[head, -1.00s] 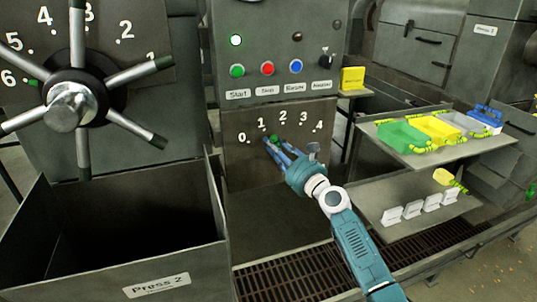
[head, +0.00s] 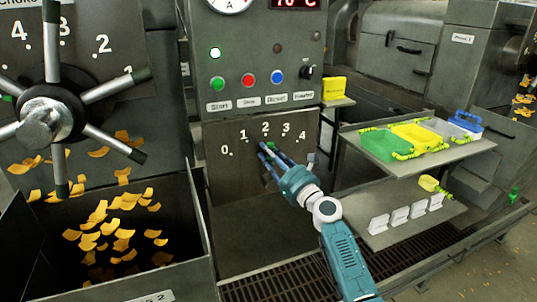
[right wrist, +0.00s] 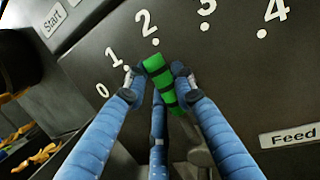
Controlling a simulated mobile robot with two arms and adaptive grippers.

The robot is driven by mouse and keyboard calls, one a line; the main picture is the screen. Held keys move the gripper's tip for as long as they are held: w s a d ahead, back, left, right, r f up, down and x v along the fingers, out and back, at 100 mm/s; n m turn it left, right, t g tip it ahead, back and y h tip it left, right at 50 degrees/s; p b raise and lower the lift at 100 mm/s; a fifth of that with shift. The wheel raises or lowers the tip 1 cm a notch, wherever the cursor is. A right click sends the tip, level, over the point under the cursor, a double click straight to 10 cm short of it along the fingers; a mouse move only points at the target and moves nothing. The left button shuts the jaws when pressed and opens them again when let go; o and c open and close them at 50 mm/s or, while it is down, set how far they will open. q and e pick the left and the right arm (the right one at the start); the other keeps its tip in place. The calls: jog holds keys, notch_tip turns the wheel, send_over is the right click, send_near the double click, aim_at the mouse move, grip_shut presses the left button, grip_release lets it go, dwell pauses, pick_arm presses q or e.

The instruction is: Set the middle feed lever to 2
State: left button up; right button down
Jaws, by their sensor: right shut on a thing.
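The feed lever's green grip with dark bands (right wrist: 158,80) shows in the right wrist view, its tip just below the mark under the 2. In the head view the green grip (head: 270,146) is small and partly hidden by my fingers, just below the 2 on the 0-to-4 scale (head: 265,127). My right gripper (head: 268,151) is shut on this grip; in the right wrist view its blue fingers (right wrist: 155,85) close around it from both sides. My left gripper is not in view.
A panel with green, red and blue buttons (head: 248,80) is above the scale. A spoked handwheel (head: 42,122) and a metal bin (head: 205,225) with orange flakes are at the left. A shelf with green, yellow and blue-handled trays (head: 440,159) is at the right.

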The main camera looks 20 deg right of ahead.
jog(key=c, duration=1.4)
grip_release()
jog(key=shift+c, duration=0.2)
jog(key=v, duration=1.2)
